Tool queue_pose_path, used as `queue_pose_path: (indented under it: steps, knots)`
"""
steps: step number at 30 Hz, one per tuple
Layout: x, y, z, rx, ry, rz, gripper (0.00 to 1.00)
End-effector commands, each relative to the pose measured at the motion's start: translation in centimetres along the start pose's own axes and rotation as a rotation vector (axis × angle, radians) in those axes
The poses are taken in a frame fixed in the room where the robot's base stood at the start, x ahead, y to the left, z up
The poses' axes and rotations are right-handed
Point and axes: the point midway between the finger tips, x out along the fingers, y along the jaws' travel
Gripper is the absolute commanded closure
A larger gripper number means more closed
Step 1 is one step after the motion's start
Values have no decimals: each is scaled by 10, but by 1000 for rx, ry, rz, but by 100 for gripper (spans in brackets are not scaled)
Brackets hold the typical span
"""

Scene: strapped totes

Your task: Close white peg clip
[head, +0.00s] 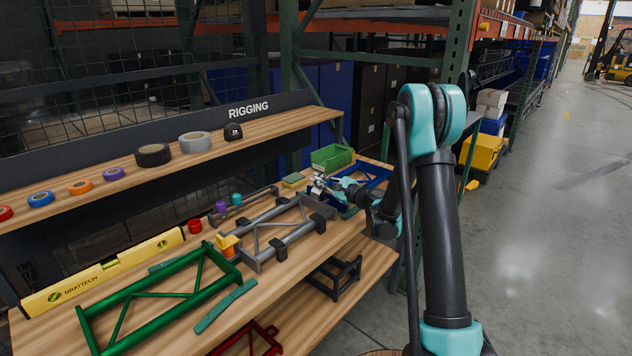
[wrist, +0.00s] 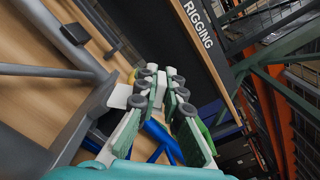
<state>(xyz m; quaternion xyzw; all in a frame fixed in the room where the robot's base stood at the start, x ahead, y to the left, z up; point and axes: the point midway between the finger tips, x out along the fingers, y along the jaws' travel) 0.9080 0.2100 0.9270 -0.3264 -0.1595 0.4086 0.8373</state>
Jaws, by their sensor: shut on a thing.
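My gripper (head: 326,184) is at the far right end of the workbench, over the blue tube frame (head: 374,174). In the wrist view, my gripper's fingers (wrist: 162,82) are close together, with a narrow white part between them. This looks like the white peg clip (wrist: 161,92), mostly hidden by the fingers. A white flap (wrist: 120,97) sticks out left of the fingers, beside the blue tube; I cannot tell whether it belongs to the clip. In the head view the clip is too small and covered to make out its state.
A grey tube frame (head: 268,241) with black clamps lies left of my gripper, and a green frame (head: 150,305) nearer. A green bin (head: 332,157) stands just behind. The shelf marked RIGGING holds tape rolls (head: 154,155).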

Motion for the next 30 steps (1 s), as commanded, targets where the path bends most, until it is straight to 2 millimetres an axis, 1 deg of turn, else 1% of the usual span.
queue_pose_path:
  steps: [12,18,24,30]
  knots:
    - [-1,-5,-22,388,2,1,100]
    - [-1,-4,-30,546,2,1,100]
    - [-1,-4,-36,662,2,1,100]
    - [-1,-3,-39,729,2,1,100]
